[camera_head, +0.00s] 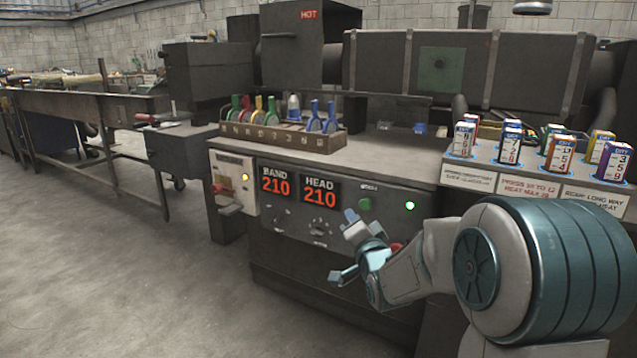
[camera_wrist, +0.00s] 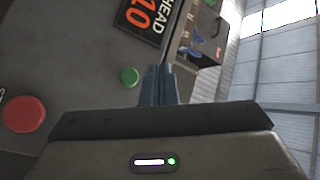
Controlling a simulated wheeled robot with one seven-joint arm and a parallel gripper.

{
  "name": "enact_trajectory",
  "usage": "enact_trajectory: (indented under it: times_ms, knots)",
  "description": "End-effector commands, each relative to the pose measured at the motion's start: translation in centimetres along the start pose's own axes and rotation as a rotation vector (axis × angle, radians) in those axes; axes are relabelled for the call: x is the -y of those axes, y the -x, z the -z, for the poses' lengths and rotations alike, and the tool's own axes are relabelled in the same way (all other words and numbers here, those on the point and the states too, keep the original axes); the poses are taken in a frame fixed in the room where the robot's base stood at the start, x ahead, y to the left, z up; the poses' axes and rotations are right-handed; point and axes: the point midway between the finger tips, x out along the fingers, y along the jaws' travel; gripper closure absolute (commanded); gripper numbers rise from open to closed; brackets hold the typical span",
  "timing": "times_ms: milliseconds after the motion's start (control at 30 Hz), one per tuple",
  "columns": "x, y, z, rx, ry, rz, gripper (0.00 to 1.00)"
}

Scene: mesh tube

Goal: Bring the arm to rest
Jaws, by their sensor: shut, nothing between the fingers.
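My gripper (camera_head: 340,276) is in front of the machine's control panel (camera_head: 268,232), in the lower middle of the head view. Its fingers point left and it is shut and empty. In the wrist view the fingers (camera_wrist: 160,85) lie side by side with nothing between them. My arm reaches in from the right, bent at the wrist. A green button (camera_head: 365,204) is above my gripper; it also shows in the wrist view (camera_wrist: 129,77). A red button (camera_wrist: 23,114) is at the left of the wrist view and is partly hidden by my wrist in the head view.
Displays reading BAND 210 and HEAD 210 (camera_head: 320,194) sit left of the buttons. A tray (camera_head: 290,137) of coloured-handled tools stands on the bench. Several labelled blocks (camera_head: 560,153) stand at the right, behind my arm. The floor (camera_head: 120,270) at the left is clear.

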Motion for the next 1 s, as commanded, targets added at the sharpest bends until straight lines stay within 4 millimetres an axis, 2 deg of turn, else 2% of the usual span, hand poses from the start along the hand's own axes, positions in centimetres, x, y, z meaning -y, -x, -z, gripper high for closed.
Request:
enact_trajectory:
  times_ms: [33,267,467,767,1000]
  knots:
    - [2.2,0.1,1.3,0.02,0.036,-0.034,1.0]
    - [5.8,2.3,3.6,0.158,0.224,-0.25,1.0]
    - [8.8,5.5,5.7,0.301,0.365,-0.42,1.0]
    - [13.9,12.2,8.9,0.564,0.529,-0.628,1.0]
    - [18.8,18.8,11.5,0.816,0.615,-0.741,1.0]
